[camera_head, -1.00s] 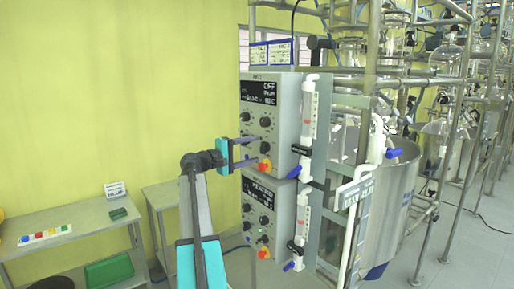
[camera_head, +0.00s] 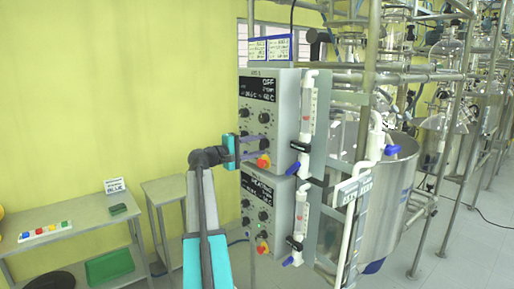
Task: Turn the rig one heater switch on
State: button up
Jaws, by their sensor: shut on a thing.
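The upper grey control box (camera_head: 285,112) has a dark display reading OFF, several black knobs and a red-and-yellow stop button (camera_head: 263,161). A small label on its top edge is too blurred to read surely. My gripper (camera_head: 261,147) reaches it from the left, at the lower part of its front face just above the stop button. Its two purple fingers lie one above the other, shut on a dark knob or switch that they partly hide.
Clear tubes with blue-handled valves (camera_head: 300,170) run down the boxes' right side. Metal framing and a steel vessel (camera_head: 392,200) stand to the right. A grey bench (camera_head: 70,240) and a small side table (camera_head: 165,192) stand at the left by the yellow wall.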

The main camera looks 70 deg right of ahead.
jog(key=shift+w+d, duration=0.1)
jog(key=shift+d, duration=0.1)
jog(key=shift+d+m+b, duration=0.1)
jog(key=shift+m+b, duration=0.2)
jog(key=shift+b, duration=0.4)
jog(key=shift+w+m+b, duration=0.1)
jog(key=shift+m+b, duration=0.4)
jog(key=shift+b, duration=0.65)
jog(key=m+b, duration=1)
jog(key=b, duration=0.7)
jog(key=shift+r, duration=0.1)
jog(key=shift+r+m+b, duration=0.1)
jog(key=shift+m+b, duration=0.2)
jog(key=shift+b, duration=0.1)
